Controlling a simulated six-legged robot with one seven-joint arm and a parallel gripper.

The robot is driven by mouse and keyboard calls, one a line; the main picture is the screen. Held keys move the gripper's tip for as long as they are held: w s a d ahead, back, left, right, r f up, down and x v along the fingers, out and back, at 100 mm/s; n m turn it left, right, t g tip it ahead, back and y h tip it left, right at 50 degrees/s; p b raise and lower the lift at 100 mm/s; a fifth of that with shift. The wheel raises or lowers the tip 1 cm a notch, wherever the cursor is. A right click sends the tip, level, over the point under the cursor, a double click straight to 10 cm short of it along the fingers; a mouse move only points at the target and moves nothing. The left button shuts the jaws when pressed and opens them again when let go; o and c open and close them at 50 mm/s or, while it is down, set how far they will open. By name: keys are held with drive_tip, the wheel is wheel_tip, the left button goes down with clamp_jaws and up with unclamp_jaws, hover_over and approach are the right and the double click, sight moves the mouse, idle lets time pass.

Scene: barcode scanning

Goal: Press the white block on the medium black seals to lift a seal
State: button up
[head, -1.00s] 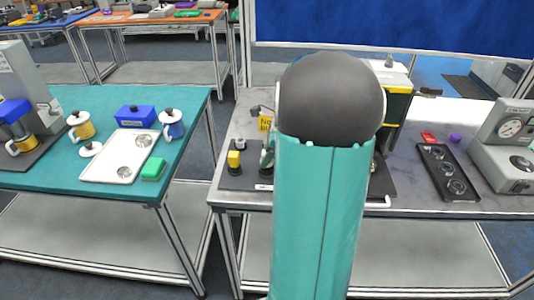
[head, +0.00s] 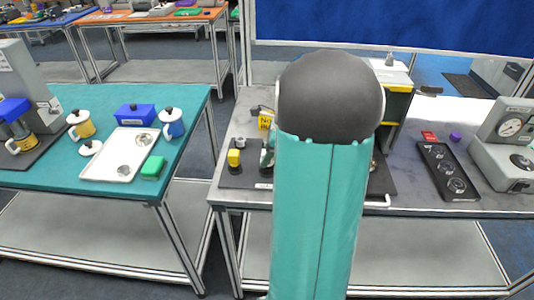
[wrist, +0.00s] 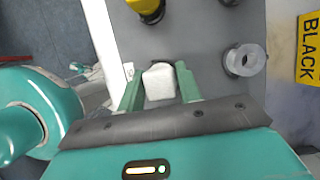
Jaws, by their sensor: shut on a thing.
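My gripper (wrist: 160,88) has two green fingers, one on each side of the white block (wrist: 159,82) in the wrist view, and is shut on it. The block is above a dark grey mat (wrist: 195,35). I cannot tell whether it touches anything below. A small dark edge shows just beyond the block, but I cannot make out what it is. In the head view my arm hides the gripper and block. No medium black seals can be made out for certain.
In the wrist view a grey ring-shaped piece (wrist: 244,60) stands right of the block, a yellow piece (wrist: 147,8) stands beyond it, and a yellow BLACK sign (wrist: 308,48) is at right. In the head view a black tray (head: 432,150) with round pieces lies right of my arm.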

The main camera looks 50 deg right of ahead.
drive_tip(key=shift+f, duration=0.65)
idle(1.4)
drive_tip(key=shift+r, duration=3.6)
